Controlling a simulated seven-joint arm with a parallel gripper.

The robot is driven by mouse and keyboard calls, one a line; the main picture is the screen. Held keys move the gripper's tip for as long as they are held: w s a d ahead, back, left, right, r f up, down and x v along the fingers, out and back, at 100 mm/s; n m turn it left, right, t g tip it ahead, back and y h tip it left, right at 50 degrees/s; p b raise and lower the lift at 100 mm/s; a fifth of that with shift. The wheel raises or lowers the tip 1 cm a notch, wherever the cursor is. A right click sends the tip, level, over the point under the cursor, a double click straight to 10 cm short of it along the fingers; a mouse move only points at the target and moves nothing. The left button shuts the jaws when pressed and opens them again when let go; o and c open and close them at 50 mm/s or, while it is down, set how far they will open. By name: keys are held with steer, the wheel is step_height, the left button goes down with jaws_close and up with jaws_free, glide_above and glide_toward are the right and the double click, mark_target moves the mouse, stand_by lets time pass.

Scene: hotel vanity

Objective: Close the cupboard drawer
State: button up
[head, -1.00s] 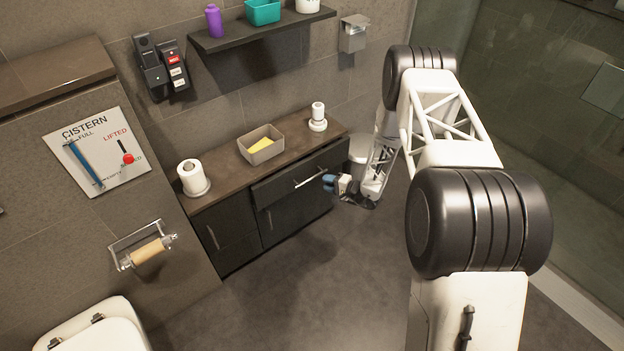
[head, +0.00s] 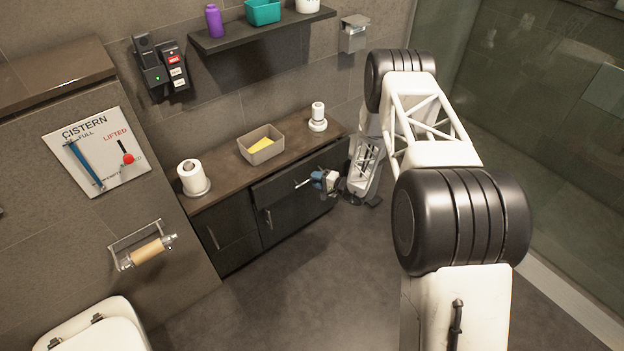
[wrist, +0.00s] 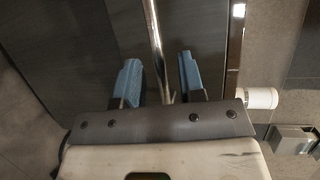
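The cupboard drawer (head: 277,189) is the dark wide front just under the wooden countertop. It appears to stand out a little from the cupboard. Its metal bar handle (head: 302,183) is partly hidden by my gripper (head: 326,181), which is at the handle's right part in the head view. In the wrist view my gripper (wrist: 157,82) has its two blue fingers spread apart. The handle (wrist: 155,45) runs between them with a gap on both sides. The dark drawer front (wrist: 95,45) lies beyond the fingers.
The countertop (head: 222,178) holds a toilet roll (head: 191,177), a grey box with something yellow (head: 259,150) and a white dispenser (head: 318,117). Cupboard doors (head: 228,232) are below. The floor (head: 290,290) in front is clear.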

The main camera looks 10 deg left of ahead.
steer(key=shift+x, duration=1.25)
jaws_close()
